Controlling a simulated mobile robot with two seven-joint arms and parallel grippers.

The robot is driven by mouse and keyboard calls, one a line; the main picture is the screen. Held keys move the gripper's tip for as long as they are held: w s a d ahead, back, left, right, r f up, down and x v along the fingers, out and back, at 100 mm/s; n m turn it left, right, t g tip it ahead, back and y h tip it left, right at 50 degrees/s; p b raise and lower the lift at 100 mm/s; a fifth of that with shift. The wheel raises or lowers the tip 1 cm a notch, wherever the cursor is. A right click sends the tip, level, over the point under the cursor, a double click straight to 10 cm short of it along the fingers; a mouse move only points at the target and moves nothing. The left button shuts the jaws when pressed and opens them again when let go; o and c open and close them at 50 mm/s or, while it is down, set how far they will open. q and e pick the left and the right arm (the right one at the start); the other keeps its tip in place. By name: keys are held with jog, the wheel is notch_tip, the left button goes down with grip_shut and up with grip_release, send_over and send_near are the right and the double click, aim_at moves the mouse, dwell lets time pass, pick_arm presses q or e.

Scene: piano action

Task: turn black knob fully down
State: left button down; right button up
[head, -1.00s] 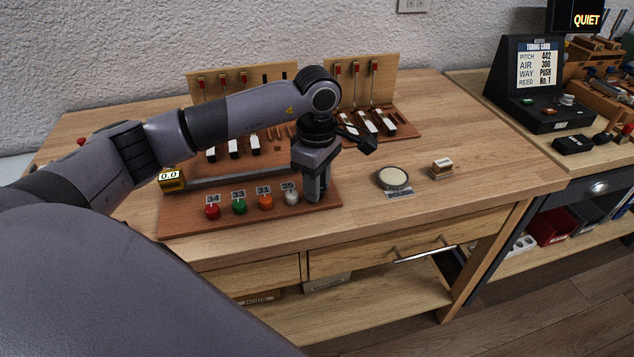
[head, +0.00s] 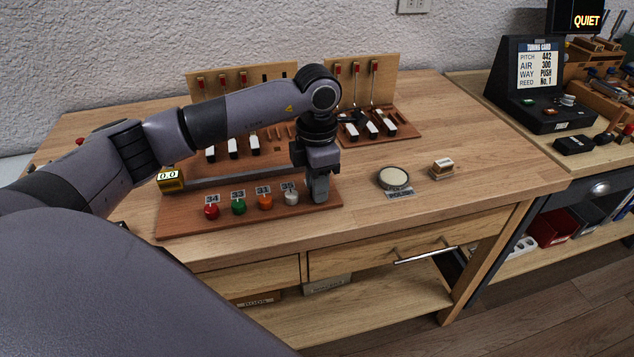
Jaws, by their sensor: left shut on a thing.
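My left gripper (head: 319,192) points straight down at the right end of the reddish-brown board (head: 180,224). Its fingers are shut at the board's surface, on what seems to be the black knob; the knob itself is hidden by the fingers. A small display (head: 168,177) at the board's left end reads 0.0. My right gripper is not in view.
Two wooden key-action models stand behind, the right one (head: 388,83) in the clear, the left one (head: 210,83) partly behind my arm. A round pale pad (head: 393,178) and a small wooden block (head: 442,167) lie right of the board. The tuning console (head: 540,85) stands on the right bench.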

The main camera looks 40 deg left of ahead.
pick_arm(q)
jog(key=n, duration=0.4)
jog(key=shift+n, duration=2.2)
jog(key=c, duration=0.9)
grip_release()
jog(key=shift+r, duration=0.1)
notch_tip(320, 180, up, 7)
jog(key=shift+r, duration=0.1)
